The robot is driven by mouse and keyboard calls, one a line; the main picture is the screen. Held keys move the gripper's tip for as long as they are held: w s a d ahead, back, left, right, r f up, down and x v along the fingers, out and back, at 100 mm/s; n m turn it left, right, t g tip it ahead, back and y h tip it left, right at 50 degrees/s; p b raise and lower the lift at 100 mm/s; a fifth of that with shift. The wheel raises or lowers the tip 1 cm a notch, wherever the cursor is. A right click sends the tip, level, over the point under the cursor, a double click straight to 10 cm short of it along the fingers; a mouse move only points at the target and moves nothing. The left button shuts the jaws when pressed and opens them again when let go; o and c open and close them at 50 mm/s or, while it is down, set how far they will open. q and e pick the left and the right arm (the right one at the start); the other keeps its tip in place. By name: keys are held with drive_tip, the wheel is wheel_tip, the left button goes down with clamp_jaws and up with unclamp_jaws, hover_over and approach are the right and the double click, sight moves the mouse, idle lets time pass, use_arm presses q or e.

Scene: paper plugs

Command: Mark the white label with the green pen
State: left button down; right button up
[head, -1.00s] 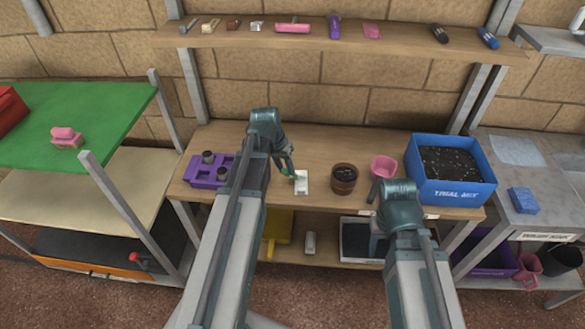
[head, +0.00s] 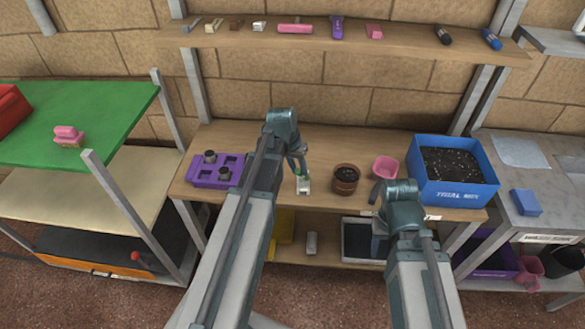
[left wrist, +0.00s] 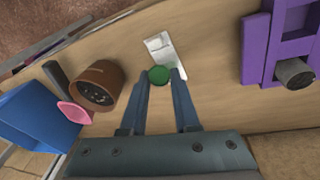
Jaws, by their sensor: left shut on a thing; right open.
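The white label (head: 303,187) lies flat on the wooden bench; in the left wrist view it is a pale strip (left wrist: 163,50) beyond the fingertips, partly hidden. My left gripper (head: 301,164) is over the label, shut on the green pen (head: 298,172). In the left wrist view the pen shows end-on as a round green top (left wrist: 158,75) between the fingertips (left wrist: 160,78). Whether the pen's tip touches the label is hidden. My right gripper (head: 378,190) is open and empty near the bench's front edge, left of the blue tub.
A purple tray (head: 205,178) with dark plugs stands to the left on the bench. A brown pot (head: 346,174), a pink pot (head: 385,167) and a blue soil tub (head: 455,190) stand to the right. A shelf (head: 300,38) with small items hangs above.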

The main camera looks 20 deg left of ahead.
use_arm(q)
wheel_tip(320, 180, up, 6)
drive_tip(key=p, duration=0.6)
idle(0.4)
wheel_tip(320, 180, up, 3)
drive_tip(key=p, duration=0.3)
drive_tip(key=shift+r, duration=0.15)
idle(0.4)
drive_tip(key=shift+b+x, duration=0.95)
drive_tip(key=shift+x, duration=0.15)
drive_tip(key=shift+a, duration=0.1)
drive_tip(key=shift+r, duration=0.1)
